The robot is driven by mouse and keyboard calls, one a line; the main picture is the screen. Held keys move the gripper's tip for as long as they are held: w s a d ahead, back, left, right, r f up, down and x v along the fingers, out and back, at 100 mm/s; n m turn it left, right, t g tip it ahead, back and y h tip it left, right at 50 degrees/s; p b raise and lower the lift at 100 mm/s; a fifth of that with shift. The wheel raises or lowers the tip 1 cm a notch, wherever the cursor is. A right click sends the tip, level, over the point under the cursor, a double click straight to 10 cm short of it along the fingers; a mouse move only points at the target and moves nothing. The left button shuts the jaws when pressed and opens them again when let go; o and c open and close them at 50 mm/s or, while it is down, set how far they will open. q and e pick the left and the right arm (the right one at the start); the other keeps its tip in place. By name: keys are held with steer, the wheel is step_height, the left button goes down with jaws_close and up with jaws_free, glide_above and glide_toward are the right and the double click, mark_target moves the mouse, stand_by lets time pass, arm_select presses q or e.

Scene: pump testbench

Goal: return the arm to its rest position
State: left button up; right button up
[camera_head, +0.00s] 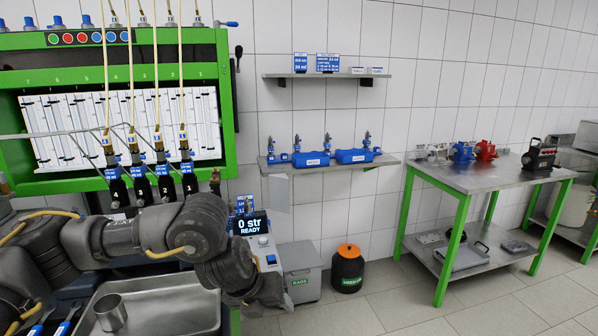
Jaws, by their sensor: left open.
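My left arm (130,237) comes in from the left, dark grey with yellow cables. It reaches across above the tray and bends down toward its wrist. My left gripper (262,296) is at the end, low in the view beside the grey control box (265,254). It is open, and I see nothing held in it. The fingertips are small and dark, and I cannot tell whether they touch the box. My right gripper is not in view.
A metal tray (165,312) with a steel cup (110,312) lies below the arm. The green test bench (228,110) stands behind it. A display (250,222) reads "0 str READY". A green-legged table (490,178) stands right, with open floor in front.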

arm_select(q)
steer(key=s+d+f+n+t+h, duration=0.1)
steer(key=s+d+n+h, duration=0.3)
steer(key=d, duration=0.3)
steer(key=s+d+f+n+h, duration=0.1)
steer(key=s+d+n+h, duration=0.3)
steer(key=d, duration=0.4)
steer(key=s+a+f+n+t+y, duration=0.2)
steer(key=a+f+n+y, duration=0.3)
steer(key=a+n, duration=0.4)
steer(key=s+a+f+n+t+y, duration=0.2)
steer(key=a+f+n, duration=0.5)
steer(key=a+n, duration=0.2)
steer(key=s+a+f+n+g+y, duration=0.25)
steer(key=s+a+f+n, duration=0.25)
steer(key=s+a, duration=0.35)
steer(key=s+a+f+n+g+y, duration=0.2)
steer(key=s+a+f+n+g, duration=0.15)
steer(key=s+a+f, duration=0.5)
steer(key=s+f, duration=0.3)
steer(key=f, duration=2.2)
steer(key=s+a+f+g, duration=0.1)
steer(key=s+a+f, duration=0.1)
steer(key=s+f, duration=1.1)
steer(key=shift+s+a+f+g, duration=0.3)
steer(key=shift+s+a+g, duration=0.1)
steer(key=shift+s, duration=0.8)
